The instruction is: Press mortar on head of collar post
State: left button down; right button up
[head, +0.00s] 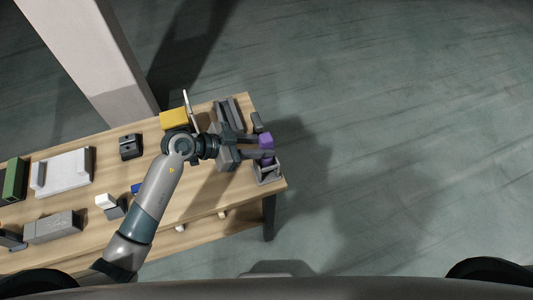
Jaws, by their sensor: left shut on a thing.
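My left gripper (262,147) reaches over the right end of the wooden table. It is shut on a small purple block (266,142), which may be the mortar. A grey open-topped holder (269,174) stands just below the gripper in the picture, near the table's right corner; it may be the collar post. I cannot tell whether the purple block touches it. The gripper hides part of the area between them. My right gripper is not in view.
The wooden table (196,196) also bears a yellow block (174,119), a black block (131,147), a white tray (66,172), a grey box (54,227) and a green block (13,180). A pale pillar (85,55) stands behind. The floor to the right is clear.

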aim_at(260, 140)
pick_arm(q)
jog(key=shift+r+p, duration=0.35)
jog(key=shift+r, duration=0.05)
dwell(0.4)
jog(key=shift+r, duration=2.55)
jog(key=shift+r, duration=2.4)
